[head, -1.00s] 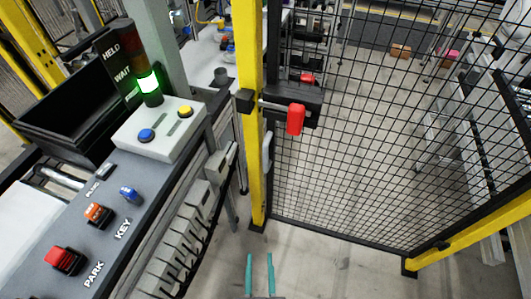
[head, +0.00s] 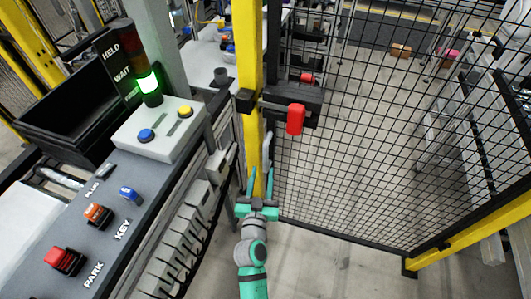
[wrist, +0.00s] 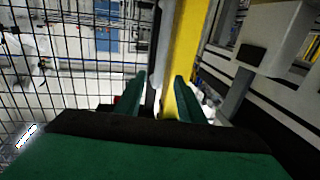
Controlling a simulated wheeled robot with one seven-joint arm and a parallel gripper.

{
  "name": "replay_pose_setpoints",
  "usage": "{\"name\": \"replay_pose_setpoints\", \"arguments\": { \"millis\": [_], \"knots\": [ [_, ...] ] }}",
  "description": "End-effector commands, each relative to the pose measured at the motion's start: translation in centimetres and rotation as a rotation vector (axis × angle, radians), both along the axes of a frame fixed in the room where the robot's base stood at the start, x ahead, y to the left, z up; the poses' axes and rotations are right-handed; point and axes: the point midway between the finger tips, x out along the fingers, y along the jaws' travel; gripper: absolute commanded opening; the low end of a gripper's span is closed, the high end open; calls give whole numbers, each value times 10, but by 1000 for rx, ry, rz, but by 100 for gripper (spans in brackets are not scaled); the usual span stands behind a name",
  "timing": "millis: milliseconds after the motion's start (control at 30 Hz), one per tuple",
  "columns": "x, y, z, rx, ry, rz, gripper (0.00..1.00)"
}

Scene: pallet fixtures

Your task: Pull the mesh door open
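The mesh door (head: 350,150) stands closed, a black wire grid in a dark frame beside the yellow post (head: 250,60). A black latch box with a red handle (head: 295,119) sits at the door's left edge. A pale grey pull handle (head: 267,148) is below it, partly hidden behind my gripper. My gripper (head: 257,180) is open in front of the yellow post, below the latch. In the wrist view, my open fingers (wrist: 160,98) point toward the post and the door's dark edge. The grey handle (wrist: 164,40) shows ahead, between the fingertip lines; I see no contact.
A grey control console (head: 110,215) with red, orange and blue switches stands at left, with a black bin (head: 65,120) and a lit green stack light (head: 149,84). Grey boxes line the console's side, close to my arm. The floor before the door is clear.

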Motion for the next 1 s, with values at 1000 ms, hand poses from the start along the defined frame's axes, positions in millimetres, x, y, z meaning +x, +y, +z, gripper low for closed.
{"name": "replay_pose_setpoints", "arguments": {
  "millis": [1000],
  "knots": [
    [97, -11, 0, 0, 1, 0, 36]
  ]
}}
